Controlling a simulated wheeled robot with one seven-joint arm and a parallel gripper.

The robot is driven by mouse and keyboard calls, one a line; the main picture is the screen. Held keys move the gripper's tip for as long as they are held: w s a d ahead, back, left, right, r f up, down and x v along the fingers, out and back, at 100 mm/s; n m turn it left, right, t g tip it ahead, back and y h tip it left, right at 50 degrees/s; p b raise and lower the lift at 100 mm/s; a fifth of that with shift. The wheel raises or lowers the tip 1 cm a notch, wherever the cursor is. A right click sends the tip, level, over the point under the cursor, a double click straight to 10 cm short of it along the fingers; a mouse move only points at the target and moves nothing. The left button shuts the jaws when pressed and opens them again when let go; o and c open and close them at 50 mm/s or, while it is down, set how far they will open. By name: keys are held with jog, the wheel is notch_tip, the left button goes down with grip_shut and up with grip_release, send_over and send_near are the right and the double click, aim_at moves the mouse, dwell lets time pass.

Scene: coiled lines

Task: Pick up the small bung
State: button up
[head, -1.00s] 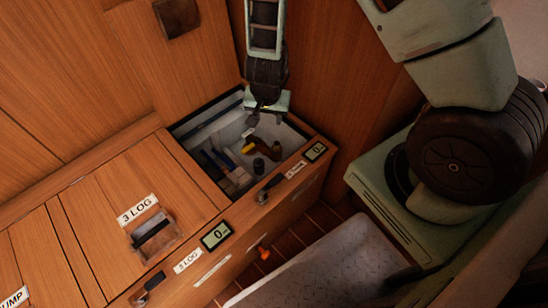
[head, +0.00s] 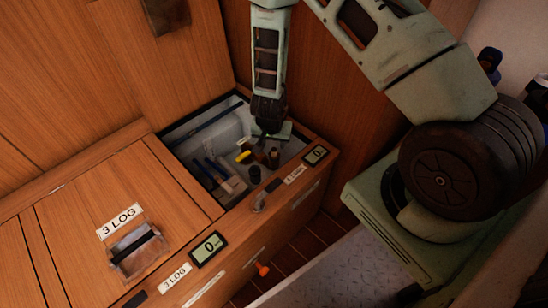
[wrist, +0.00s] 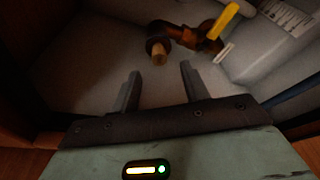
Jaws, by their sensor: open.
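My gripper (wrist: 159,70) is open, with its two dark fingers apart and nothing between them. In the head view my gripper (head: 272,134) reaches down into the open locker, and its fingertips are hard to make out. A small tan stub with a dark round collar, probably the small bung (wrist: 159,57), shows just beyond the fingertips, roughly in line with the gap. It lies close to a brown fitting (wrist: 188,36) with a yellow lever (wrist: 226,17); I cannot tell whether they touch. In the head view the brown bits are small and partly confused with the gripper.
The open locker (head: 301,167) has wooden edges close around my gripper. Inside, a dark cylinder (head: 255,174) stands near the front, with blue-handled items (head: 215,168) and a pale block (head: 234,186) to the left. The closed 3 LOG lid (head: 85,205) lies left.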

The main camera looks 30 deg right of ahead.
aim_at(274, 150)
jog(key=b+x, duration=0.3)
jog(key=x, duration=0.2)
jog(key=shift+s+f, duration=0.1)
jog(key=shift+f, duration=0.1)
jog(key=shift+r, duration=0.1)
jog(key=shift+c, duration=0.3)
grip_shut()
